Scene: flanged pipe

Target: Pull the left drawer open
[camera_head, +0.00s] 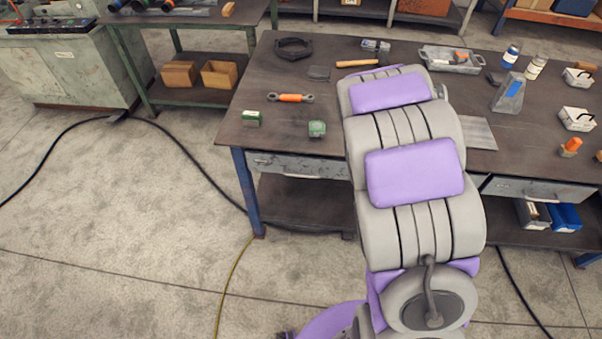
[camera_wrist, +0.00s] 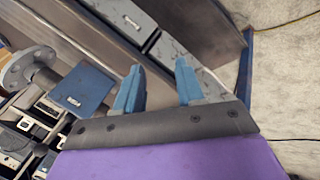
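The left drawer (camera_head: 300,166) is a grey, worn front under the left end of the workbench top (camera_head: 290,130), with a small handle near its left side. It looks closed. In the head view my gripper is hidden behind my grey and purple arm, which also covers the drawer's right part. In the wrist view my gripper (camera_wrist: 160,78) has two blue fingers spread apart with nothing between them. Grey drawer fronts (camera_wrist: 128,16) run diagonally beyond the fingertips, one with a small handle. I cannot tell how far away they are; no contact shows.
The right drawer (camera_head: 540,190) is at the bench's right. A blue leg (camera_head: 247,192) stands at the bench's left end. Tools and small parts lie on the top. Black and yellow cables run over the floor, which is open at the left. A blue box (camera_wrist: 78,90) shows in the wrist view.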

